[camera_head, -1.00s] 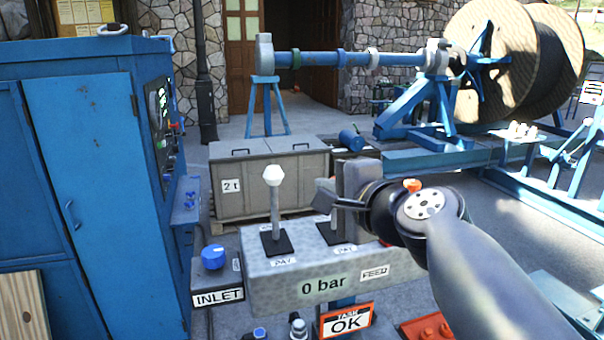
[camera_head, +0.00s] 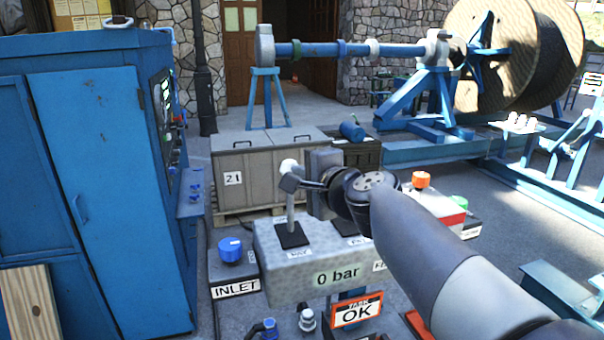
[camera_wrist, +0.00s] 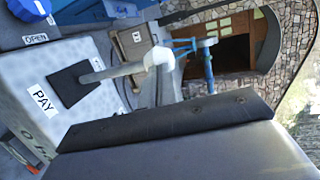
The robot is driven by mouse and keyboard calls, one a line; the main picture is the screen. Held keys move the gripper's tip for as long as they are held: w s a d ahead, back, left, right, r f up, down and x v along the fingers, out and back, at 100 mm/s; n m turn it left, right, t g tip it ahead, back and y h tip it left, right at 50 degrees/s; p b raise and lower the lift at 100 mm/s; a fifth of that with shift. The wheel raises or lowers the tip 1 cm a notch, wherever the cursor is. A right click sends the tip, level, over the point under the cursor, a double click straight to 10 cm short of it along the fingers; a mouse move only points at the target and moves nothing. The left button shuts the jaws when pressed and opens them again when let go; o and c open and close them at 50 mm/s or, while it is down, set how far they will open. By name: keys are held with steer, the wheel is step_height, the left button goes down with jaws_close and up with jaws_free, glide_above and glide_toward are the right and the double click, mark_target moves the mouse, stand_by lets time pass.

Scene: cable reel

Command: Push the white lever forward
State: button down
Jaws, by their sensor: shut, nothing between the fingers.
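The white lever (camera_head: 291,212) stands nearly upright from a black plate on the grey control box (camera_head: 275,265), its white knob on top. In the wrist view the lever (camera_wrist: 112,71) points right from its plate beside the PAY label. My gripper (camera_head: 290,183) is shut and empty. In the head view its tip overlaps the lever just under the knob and hides part of it; I cannot tell whether they touch.
A blue INLET knob (camera_head: 230,249) stands left of the box. A red button (camera_head: 421,180) and a green button (camera_head: 458,202) are behind my arm. A blue cabinet (camera_head: 95,150) closes off the left. Grey crates (camera_head: 262,165) stand behind the box.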

steer(key=shift+w, duration=0.1)
steer(key=w+a, duration=0.1)
steer(key=w, duration=0.5)
steer(key=shift+w+a+r, duration=0.2)
steer(key=shift+a+r, duration=0.15)
steer(key=shift+a, duration=0.05)
